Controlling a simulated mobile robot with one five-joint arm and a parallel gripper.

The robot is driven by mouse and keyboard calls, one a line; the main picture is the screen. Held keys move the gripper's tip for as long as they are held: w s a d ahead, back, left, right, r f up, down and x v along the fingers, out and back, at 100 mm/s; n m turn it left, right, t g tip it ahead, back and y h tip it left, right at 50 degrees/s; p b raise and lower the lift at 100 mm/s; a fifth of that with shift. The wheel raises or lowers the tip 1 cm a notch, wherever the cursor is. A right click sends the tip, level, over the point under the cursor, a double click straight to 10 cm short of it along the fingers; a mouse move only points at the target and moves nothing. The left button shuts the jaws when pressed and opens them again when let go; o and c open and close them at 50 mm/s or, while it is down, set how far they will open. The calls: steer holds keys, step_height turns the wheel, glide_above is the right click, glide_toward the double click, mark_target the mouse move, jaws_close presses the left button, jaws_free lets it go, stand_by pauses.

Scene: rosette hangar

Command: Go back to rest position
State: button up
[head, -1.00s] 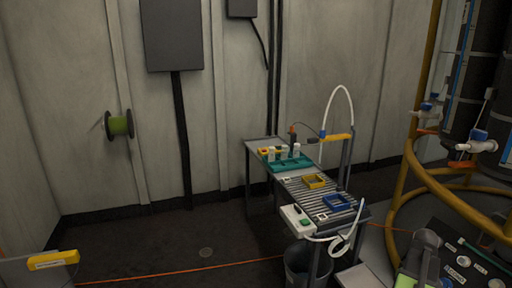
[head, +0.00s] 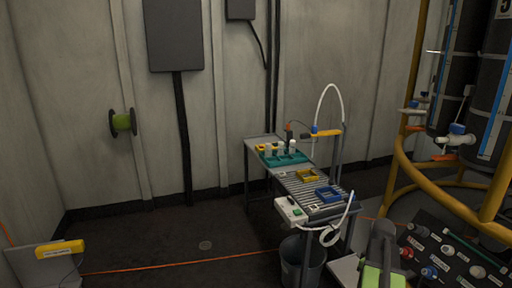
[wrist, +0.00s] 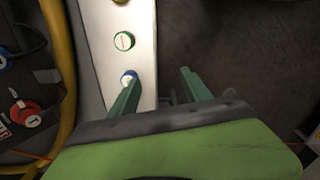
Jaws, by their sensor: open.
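My gripper (wrist: 160,88) shows in the wrist view with its two green fingers spread apart and nothing between them. The right finger is over dark floor. In the head view my green and grey arm shows at the bottom right, and the fingertips are not clear there.
A slatted bench (head: 330,208) with a teal rack (head: 281,158), a yellow tray (head: 307,176) and a blue tray (head: 329,195) stands mid-right. A dark bin (head: 303,262) is below. A yellow pipe frame (head: 400,190) stands right. Floor at left centre is open.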

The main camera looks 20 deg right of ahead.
steer(key=w+a+n, duration=0.2)
steer(key=w+a, duration=0.4)
steer(key=a, duration=0.6)
steer(key=w+a+n, duration=0.2)
steer(key=w+a, duration=0.4)
steer(key=a, duration=0.6)
steer(key=a+m, duration=0.2)
steer(key=a, duration=1.7)
step_height(320, 180, up, 34)
steer(key=s+m+p, duration=0.1)
steer(key=m+p, duration=0.3)
steer(key=p, duration=3)
steer(key=shift+r, duration=0.2)
steer(key=shift+d, duration=0.1)
